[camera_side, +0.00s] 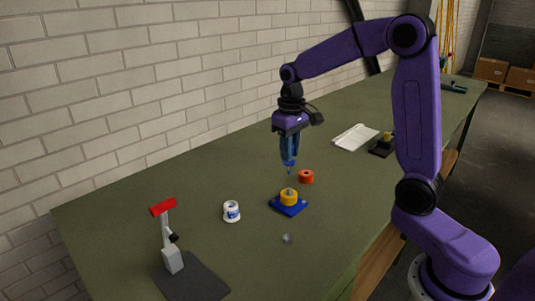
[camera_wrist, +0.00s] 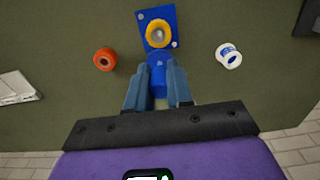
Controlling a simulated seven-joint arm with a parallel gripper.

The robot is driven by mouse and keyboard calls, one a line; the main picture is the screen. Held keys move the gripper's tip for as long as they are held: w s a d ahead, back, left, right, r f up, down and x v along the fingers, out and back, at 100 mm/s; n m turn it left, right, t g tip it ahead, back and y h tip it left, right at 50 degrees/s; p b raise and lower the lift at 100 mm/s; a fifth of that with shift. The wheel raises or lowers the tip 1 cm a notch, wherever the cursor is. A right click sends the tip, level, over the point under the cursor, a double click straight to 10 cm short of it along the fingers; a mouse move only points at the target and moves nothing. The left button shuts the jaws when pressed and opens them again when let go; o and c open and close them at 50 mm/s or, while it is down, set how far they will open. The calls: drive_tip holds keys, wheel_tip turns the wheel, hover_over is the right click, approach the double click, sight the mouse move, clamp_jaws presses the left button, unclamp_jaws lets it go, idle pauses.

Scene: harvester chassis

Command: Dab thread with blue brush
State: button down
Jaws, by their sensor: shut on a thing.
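My gripper (camera_side: 289,150) is shut on the blue brush (camera_wrist: 157,76) and holds it upright above the bench. The brush's lower end (camera_side: 289,170) points down and appears a little above the fixture, apart from it. The fixture is a blue square plate (camera_side: 289,209) carrying a yellow ring (camera_side: 288,198) with a grey threaded stub (camera_side: 290,190) rising at its middle. In the wrist view the yellow ring (camera_wrist: 149,25) and grey stub (camera_wrist: 158,36) lie just beyond the brush. The gripper's fingers (camera_wrist: 157,85) flank the brush; its tip is not clear there.
An orange-red spool (camera_side: 306,177) lies right of the fixture.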

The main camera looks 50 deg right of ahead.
sight(290, 163)
drive_tip(key=shift+s+d, duration=0.15)
drive_tip(key=shift+f, duration=1.9)
drive_tip(key=shift+f, duration=0.45)
idle(0.5)
idle(0.7)
drive_tip(key=shift+r, duration=2)
drive_tip(key=shift+f, duration=0.1)
drive_tip(key=s+a+f, duration=0.3)
drive_tip(key=a+f, duration=0.1)
drive_tip(key=f, duration=0.2)
drive_tip(key=shift+f, duration=0.15)
